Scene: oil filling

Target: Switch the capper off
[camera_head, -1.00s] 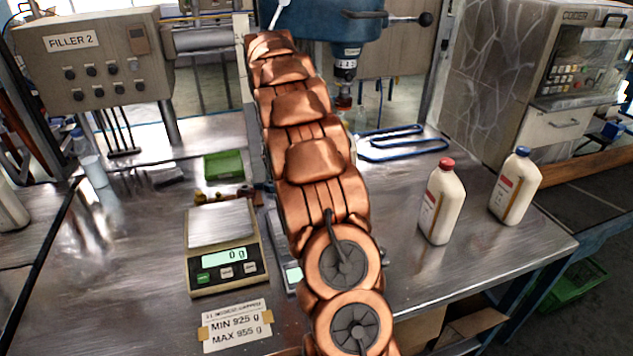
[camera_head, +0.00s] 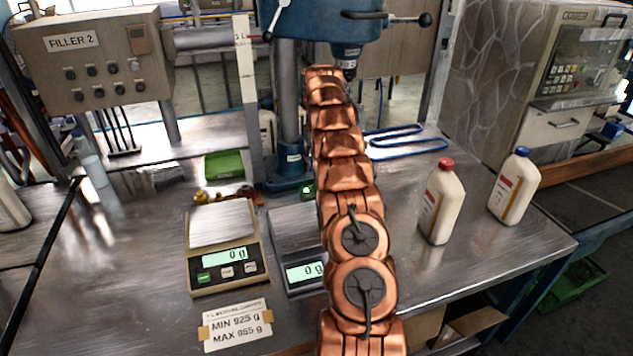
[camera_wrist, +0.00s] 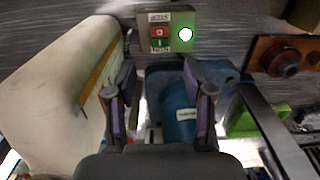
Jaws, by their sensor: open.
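The capper is a blue machine (camera_head: 318,22) at the top middle of the head view, on a grey column (camera_head: 288,110) with a blue foot. In the wrist view its switch box (camera_wrist: 168,18) has a red button (camera_wrist: 160,32), a green button (camera_wrist: 160,44) and a brightly lit green-white lamp (camera_wrist: 185,34). A lit green spot of it shows beside my arm in the head view (camera_head: 307,189). My gripper (camera_wrist: 161,90) is open and empty in the wrist view, its fingers apart below the box. In the head view my arm hides the gripper.
Two white bottles, red-capped (camera_head: 442,205) and blue-capped (camera_head: 516,188), stand at the right. Two scales, one at left (camera_head: 225,270) and one near my arm (camera_head: 300,225), read 0 g.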

